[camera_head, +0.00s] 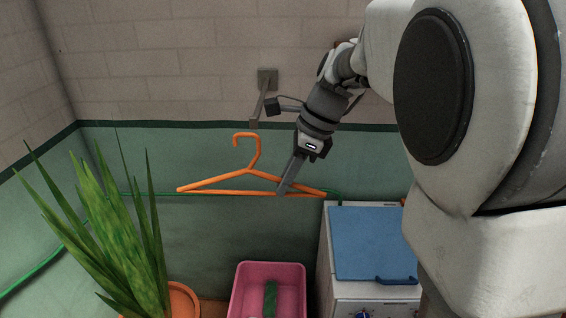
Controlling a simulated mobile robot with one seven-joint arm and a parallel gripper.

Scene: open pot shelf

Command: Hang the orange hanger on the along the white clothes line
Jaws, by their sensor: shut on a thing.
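The orange hanger (215,191) is in the air in front of the green wall, its hook pointing up and curling left. My gripper (283,188) comes down from the upper right and is shut on the right part of the hanger, near its bottom bar. The fingers hide a small part of the hanger there. I cannot make out a white clothes line in this view. A grey wall bracket (267,78) with a short arm reaching down stands above and slightly right of the hook, apart from it.
A leafy plant (115,230) in an orange pot (184,298) stands at lower left. A pink basin (268,268) is on the floor below the hanger. A white cabinet with a blue top (372,245) stands to its right. A green hose (45,264) runs along the wall.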

